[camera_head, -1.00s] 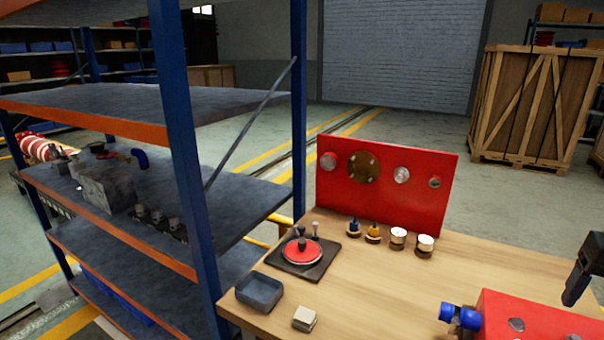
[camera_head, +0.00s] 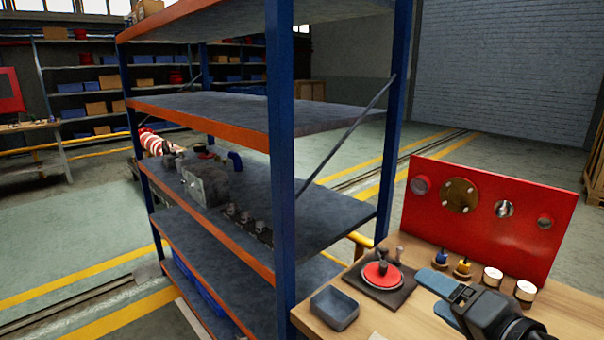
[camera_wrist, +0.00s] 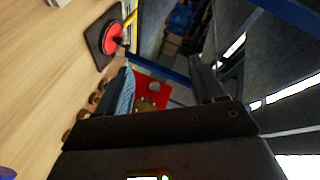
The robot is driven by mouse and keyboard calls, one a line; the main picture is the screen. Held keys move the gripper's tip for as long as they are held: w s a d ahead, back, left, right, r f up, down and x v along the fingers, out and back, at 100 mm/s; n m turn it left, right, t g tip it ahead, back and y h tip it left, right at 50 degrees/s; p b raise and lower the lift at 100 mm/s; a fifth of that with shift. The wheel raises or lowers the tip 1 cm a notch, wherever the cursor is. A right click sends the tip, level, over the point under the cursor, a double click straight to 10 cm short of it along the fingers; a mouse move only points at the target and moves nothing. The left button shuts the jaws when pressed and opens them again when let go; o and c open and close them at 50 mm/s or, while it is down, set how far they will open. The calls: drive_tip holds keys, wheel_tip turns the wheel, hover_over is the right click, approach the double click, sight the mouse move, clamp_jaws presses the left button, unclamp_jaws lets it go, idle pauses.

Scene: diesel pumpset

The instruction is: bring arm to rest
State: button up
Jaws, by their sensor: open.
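My gripper (camera_head: 436,298) is at the lower right of the head view, above the workbench, with its fingers pointing left. It is open, and I see nothing held between the fingers. In the wrist view its two dark fingers (camera_wrist: 163,78) stand apart, and the red panel (camera_wrist: 150,92) shows between them in the background. My arm behind the gripper runs out of the picture at the bottom right.
The wooden workbench (camera_head: 375,315) carries a grey tray (camera_head: 335,308), a red disc on a dark plate (camera_head: 382,275) and several small parts near the red upright panel (camera_head: 485,215). A blue-and-orange shelf rack (camera_head: 282,150) stands close on the left. Floor beyond is open.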

drive_tip(key=s+a+f+h, duration=0.2)
drive_tip(key=s+a+f, duration=0.25)
drive_tip(key=s, duration=0.45)
drive_tip(key=s+a+f+h, duration=0.25)
drive_tip(key=s+f, duration=0.25)
drive_tip(key=s, duration=0.4)
drive_tip(key=s+d+r+n, duration=0.1)
drive_tip(key=s+n, duration=0.3)
drive_tip(key=s, duration=0.6)
drive_tip(key=s+d+r+n, duration=0.1)
drive_tip(key=s+d+n, duration=0.2)
drive_tip(key=s, duration=0.8)
drive_tip(key=shift+d+n+b, duration=0.4)
drive_tip(key=shift+n, duration=0.6)
drive_tip(key=shift+r, duration=0.1)
drive_tip(key=shift+c, duration=0.4)
